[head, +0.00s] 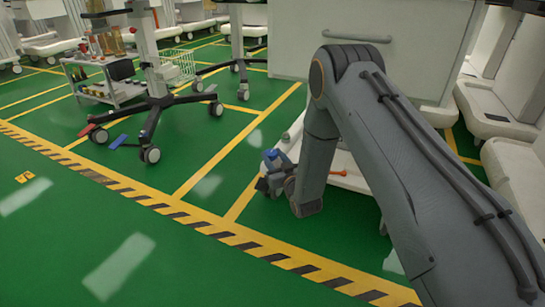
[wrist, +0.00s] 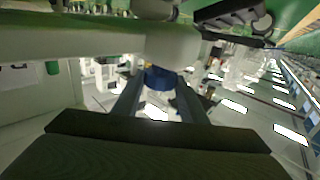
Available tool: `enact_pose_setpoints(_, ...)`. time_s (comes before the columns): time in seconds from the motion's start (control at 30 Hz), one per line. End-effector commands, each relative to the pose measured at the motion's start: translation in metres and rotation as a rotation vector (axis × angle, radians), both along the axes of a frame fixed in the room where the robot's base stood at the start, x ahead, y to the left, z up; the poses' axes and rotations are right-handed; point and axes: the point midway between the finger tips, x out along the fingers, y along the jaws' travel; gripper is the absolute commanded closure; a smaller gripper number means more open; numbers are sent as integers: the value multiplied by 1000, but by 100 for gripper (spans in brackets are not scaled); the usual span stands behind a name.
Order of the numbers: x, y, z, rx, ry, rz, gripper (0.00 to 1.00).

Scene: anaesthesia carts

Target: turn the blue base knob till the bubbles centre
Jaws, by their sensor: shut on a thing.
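The blue knob (wrist: 163,78) is between the two fingers of my gripper (wrist: 160,92) in the wrist view, and the fingers are closed on its sides. In the head view the blue knob (head: 272,154) shows small at the low front corner of a white cart base, with my gripper (head: 268,170) at it. My arm covers part of that corner. No bubbles can be made out in either view.
The white cart (head: 400,45) stands behind my arm. An orange-red piece (head: 340,173) shows low on its base. A wheeled stand (head: 158,100) and a low trolley (head: 108,90) are at left. The green floor in front is clear.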

Motion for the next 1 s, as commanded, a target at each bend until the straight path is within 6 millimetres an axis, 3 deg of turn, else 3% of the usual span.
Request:
enact_pose_setpoints(0.6,6,-9,-1,-2,-1,388,84)
enact_pose_setpoints(1.0,7,-9,-1,0,1,499,84)
